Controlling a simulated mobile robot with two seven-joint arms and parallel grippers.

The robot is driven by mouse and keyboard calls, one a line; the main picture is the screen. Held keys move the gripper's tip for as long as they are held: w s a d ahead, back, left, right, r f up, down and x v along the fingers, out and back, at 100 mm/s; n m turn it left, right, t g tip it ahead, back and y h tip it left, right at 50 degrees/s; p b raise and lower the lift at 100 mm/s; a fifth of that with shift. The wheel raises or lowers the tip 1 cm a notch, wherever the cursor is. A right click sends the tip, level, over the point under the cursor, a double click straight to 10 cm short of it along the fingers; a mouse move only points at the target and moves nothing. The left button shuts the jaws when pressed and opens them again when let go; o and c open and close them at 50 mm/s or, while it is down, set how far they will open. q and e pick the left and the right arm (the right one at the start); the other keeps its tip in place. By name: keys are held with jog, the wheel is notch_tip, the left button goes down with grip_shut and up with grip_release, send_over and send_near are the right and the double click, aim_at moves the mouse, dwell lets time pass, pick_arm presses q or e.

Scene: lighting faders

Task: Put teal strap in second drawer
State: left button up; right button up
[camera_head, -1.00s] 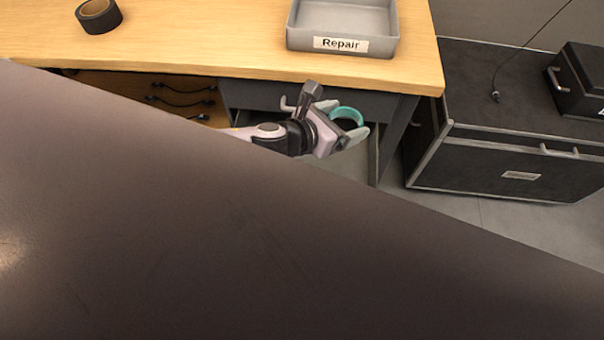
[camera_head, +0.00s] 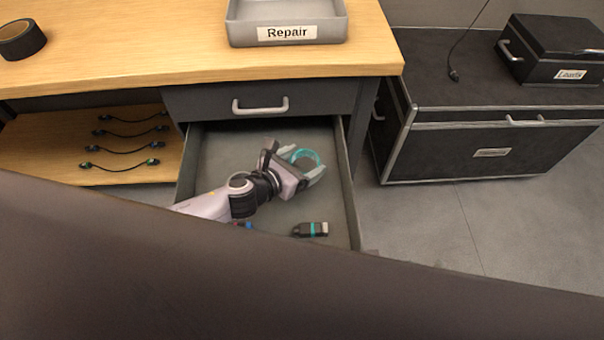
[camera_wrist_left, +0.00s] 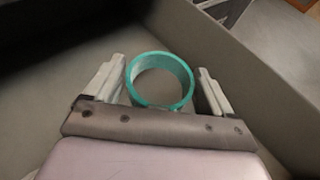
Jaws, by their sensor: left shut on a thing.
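The teal strap (camera_head: 307,152) is rolled into a ring. My left gripper (camera_head: 304,164) is shut on it and holds it over the open second drawer (camera_head: 350,200), inside its outline. In the left wrist view the strap (camera_wrist_left: 134,78) sits between the two fingers, with the grey drawer floor behind it. I cannot tell how high it is above the floor. The drawer is pulled out below the closed top drawer (camera_head: 200,103). Its front edge is hidden by the large dark surface in the foreground. My right gripper is not in view.
A small black item with a teal band (camera_head: 310,230) lies in the drawer. The grey Repair tray (camera_head: 287,33) and a black tape roll (camera_head: 20,40) stand on the desk. Several short cables lie on the shelf (camera_head: 110,172) at left. A black case (camera_head: 490,150) stands at right.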

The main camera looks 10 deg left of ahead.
pick_arm(q)
notch_tip(320, 180, down, 4)
jog(key=shift+b, duration=1.05)
jog(key=shift+f, duration=0.2)
jog(key=o, duration=0.8)
jog(key=shift+r, duration=0.1)
jog(key=shift+o, duration=0.2)
